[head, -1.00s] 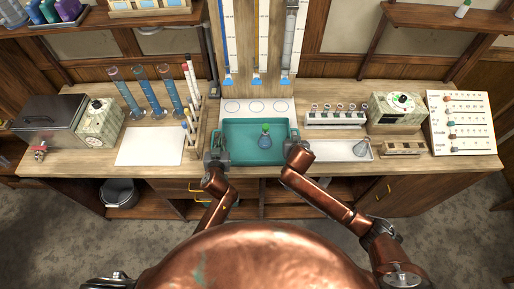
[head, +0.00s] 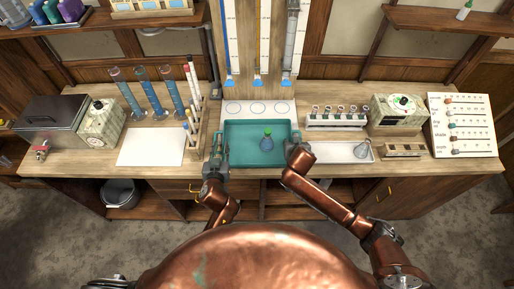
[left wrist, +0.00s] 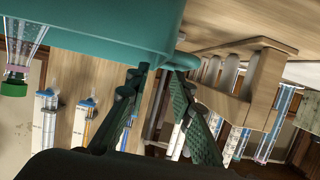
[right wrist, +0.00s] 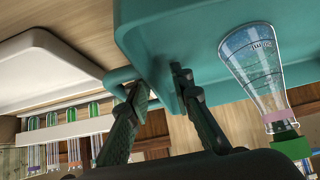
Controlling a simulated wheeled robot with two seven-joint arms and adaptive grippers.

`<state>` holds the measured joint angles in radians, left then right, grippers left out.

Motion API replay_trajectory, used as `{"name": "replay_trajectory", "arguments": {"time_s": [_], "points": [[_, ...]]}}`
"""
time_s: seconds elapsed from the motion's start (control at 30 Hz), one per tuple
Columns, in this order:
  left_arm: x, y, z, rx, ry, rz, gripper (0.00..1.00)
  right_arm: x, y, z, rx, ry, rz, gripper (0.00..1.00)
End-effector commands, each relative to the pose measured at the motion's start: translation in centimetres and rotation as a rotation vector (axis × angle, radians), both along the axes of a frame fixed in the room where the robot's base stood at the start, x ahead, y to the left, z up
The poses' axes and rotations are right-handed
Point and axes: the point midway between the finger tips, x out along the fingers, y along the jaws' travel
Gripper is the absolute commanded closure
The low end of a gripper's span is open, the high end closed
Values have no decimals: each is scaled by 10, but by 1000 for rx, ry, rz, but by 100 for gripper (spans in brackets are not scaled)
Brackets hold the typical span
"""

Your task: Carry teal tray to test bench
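The teal tray (head: 243,160) sits level at the front edge of the wooden bench, directly in front of me. A flask (head: 267,143) with blue liquid and a green top stands in it, also seen in the right wrist view (right wrist: 252,68). My left gripper (head: 217,152) is at the tray's left end; its fingers (left wrist: 160,72) are spread beside the teal handle (left wrist: 183,60). My right gripper (head: 297,150) is at the right end; its fingers (right wrist: 158,78) are apart, one by the right handle (right wrist: 119,77). Firm contact with either handle is unclear.
A white mat with circles (head: 258,107) lies behind the tray. A rack of tubes (head: 194,120) stands close on the left, beside a white sheet (head: 152,147).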

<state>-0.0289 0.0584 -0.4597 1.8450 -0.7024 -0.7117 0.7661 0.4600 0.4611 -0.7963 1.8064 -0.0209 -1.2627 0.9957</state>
Motion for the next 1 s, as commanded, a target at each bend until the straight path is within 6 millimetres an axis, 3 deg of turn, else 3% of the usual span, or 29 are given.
{"name": "replay_trajectory", "arguments": {"time_s": [0.13,0.37,0.8,1.0], "points": [[-18,0,5,-2,1,2,78,0,-1,0,-1,1,-1,78],[-27,0,9,0,0,0,78,-4,0,4,1,0,-1,78],[-27,0,10,0,-1,0,78,-63,0,60,4,0,1,78],[-26,0,10,0,-1,0,78,-82,-1,78,1,-1,1,78]]}}
